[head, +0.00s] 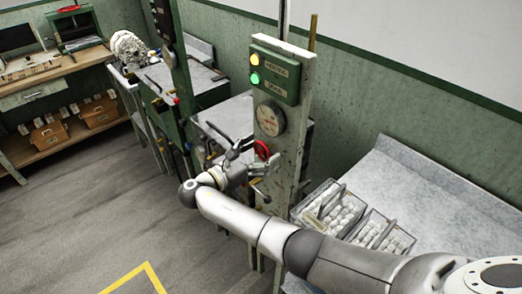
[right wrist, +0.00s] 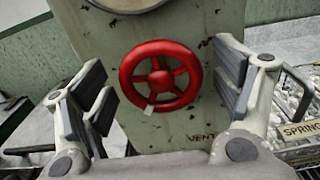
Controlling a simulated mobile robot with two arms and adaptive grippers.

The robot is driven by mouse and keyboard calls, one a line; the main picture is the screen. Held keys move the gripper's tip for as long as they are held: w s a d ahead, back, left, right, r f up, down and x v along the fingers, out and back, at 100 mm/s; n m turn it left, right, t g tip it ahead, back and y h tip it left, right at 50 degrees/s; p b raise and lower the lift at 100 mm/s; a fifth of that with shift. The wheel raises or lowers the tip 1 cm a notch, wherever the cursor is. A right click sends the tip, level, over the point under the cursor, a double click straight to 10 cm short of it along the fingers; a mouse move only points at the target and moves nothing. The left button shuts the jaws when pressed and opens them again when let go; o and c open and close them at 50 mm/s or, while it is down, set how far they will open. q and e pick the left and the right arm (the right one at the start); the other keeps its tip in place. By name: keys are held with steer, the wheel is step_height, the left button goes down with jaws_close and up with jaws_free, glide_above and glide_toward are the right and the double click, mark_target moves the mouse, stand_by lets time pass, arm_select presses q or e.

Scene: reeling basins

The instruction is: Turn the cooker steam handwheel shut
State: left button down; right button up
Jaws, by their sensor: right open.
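A red spoked handwheel (right wrist: 160,76) is mounted on the face of a pale green post; a small pale tag shows at its lower rim and "VENT" is lettered below right. In the head view the handwheel (head: 262,150) is partly hidden by my right gripper (head: 243,158). In the right wrist view my right gripper (right wrist: 163,88) is open, one finger on each side of the wheel. The fingers look apart from the rim, with nothing between the pads but the wheel beyond. My left gripper is not in view.
A pressure gauge (head: 269,118) and a green box (head: 274,72) with lit yellow and green lamps sit above the wheel on the post (head: 288,145). Baskets of white cocoons (head: 333,208) stand on a metal bench to the right. Open floor (head: 80,215) lies left.

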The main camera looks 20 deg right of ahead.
steer(key=shift+c, duration=1.1)
steer(key=c, duration=0.8)
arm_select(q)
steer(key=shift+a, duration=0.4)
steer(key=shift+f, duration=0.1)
arm_select(e)
steer(key=shift+m, duration=0.3)
steer(key=m+b, duration=0.1)
steer(key=m, duration=0.2)
steer(key=shift+s+f, duration=0.1)
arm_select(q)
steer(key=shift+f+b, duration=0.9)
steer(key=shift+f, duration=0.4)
arm_select(e)
steer(key=shift+m, duration=1.6)
